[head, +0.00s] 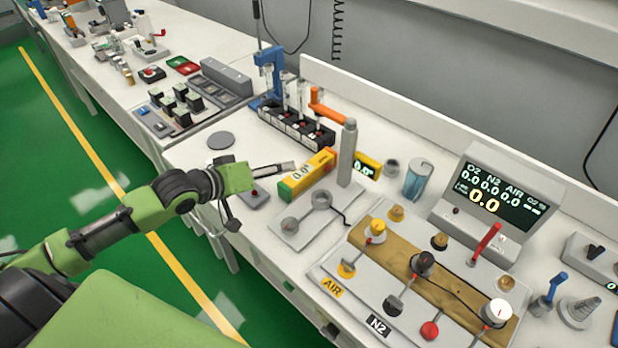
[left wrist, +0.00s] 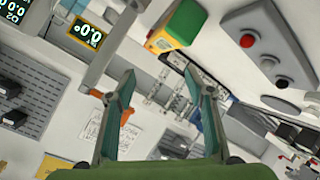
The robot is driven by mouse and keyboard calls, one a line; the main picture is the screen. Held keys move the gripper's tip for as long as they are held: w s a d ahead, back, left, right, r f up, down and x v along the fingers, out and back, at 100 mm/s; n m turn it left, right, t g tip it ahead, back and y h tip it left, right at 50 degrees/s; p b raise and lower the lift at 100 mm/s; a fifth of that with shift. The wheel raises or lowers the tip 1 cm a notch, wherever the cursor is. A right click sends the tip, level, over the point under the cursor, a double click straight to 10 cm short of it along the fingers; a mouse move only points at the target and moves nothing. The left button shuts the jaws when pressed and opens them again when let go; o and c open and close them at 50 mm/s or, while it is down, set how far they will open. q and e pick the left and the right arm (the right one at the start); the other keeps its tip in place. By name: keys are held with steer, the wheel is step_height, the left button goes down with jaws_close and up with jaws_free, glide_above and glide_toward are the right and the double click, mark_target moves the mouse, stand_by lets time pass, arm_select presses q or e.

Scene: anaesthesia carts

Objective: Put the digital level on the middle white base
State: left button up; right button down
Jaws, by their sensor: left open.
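The grey post (head: 347,152) and a small yellow display (head: 368,165) stand right of the level. A gas panel with several knobs (head: 462,290) fills the near right, below a monitor (head: 497,205). A black rack (head: 297,127) with an orange-handled tool is behind.

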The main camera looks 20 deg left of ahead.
mark_target(309, 167)
arm_select(q)
steer(key=w+d+f+m, duration=0.1)
steer(key=w+m, duration=0.1)
steer(key=w+d+f+m, duration=0.1)
steer(key=w+m, duration=0.1)
steer(key=m, duration=0.1)
steer(key=w+d+f+m, duration=0.1)
steer(key=w+f+m, duration=0.1)
steer(key=m, duration=0.1)
steer(key=shift+w+g, duration=0.15)
steer(key=shift+g, duration=0.15)
steer(key=shift+p+x, duration=0.5)
steer(key=shift+x, duration=2.2)
steer(key=shift+f, duration=0.2)
steer(key=shift+r, duration=0.1)
jaws_close()
